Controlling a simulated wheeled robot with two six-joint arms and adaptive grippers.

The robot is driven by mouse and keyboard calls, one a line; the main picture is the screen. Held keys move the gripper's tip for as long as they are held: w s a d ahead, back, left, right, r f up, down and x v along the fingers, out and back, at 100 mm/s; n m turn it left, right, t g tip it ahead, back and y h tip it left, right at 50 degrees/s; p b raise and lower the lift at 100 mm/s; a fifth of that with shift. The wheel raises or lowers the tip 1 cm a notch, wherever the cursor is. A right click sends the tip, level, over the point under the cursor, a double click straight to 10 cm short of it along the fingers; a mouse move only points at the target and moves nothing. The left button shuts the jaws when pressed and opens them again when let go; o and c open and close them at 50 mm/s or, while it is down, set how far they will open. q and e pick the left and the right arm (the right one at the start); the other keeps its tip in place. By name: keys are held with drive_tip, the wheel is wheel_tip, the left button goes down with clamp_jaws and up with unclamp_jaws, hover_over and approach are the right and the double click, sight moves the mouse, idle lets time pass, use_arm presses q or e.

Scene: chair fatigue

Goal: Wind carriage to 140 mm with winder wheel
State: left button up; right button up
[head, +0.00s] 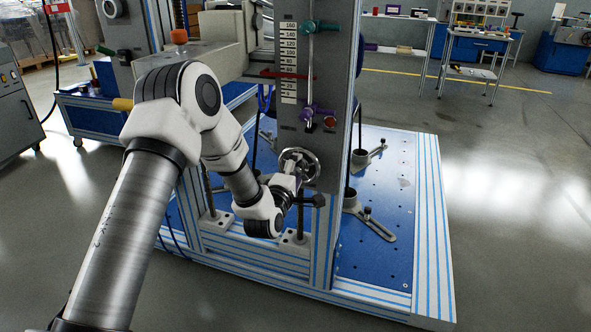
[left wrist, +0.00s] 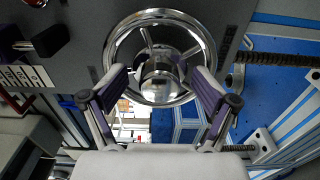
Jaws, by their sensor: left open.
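The winder wheel (head: 301,161) is a chrome handwheel low on the grey column. It fills the upper middle of the left wrist view (left wrist: 210,47), with spokes and a shiny central hub (left wrist: 160,78). My left gripper (head: 293,173) is at the wheel in the head view. In the left wrist view its two fingers (left wrist: 162,84) are spread apart, one each side of the hub, overlapping the lower rim; contact cannot be told. A white millimetre scale (head: 289,60) is on the column, with a red pointer bar (head: 283,75) beside its middle-lower part. My right gripper is out of view.
A purple knob (head: 314,113) and a red button (head: 330,122) sit above the wheel, and a teal handle (head: 320,27) is higher up. The blue base plate (head: 375,255) has clamp feet and posts near my arm. Open floor lies to the right.

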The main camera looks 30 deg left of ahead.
sight(295, 173)
use_arm(q)
drive_tip(key=shift+r, duration=0.1)
drive_tip(key=shift+v, duration=2.7)
drive_tip(key=n+b, duration=0.2)
drive_tip(key=shift+f+n, duration=0.35)
drive_tip(key=shift+n, duration=0.05)
drive_tip(key=shift+r+n, duration=0.1)
drive_tip(key=shift+n, duration=0.3)
drive_tip(key=shift+r, duration=0.15)
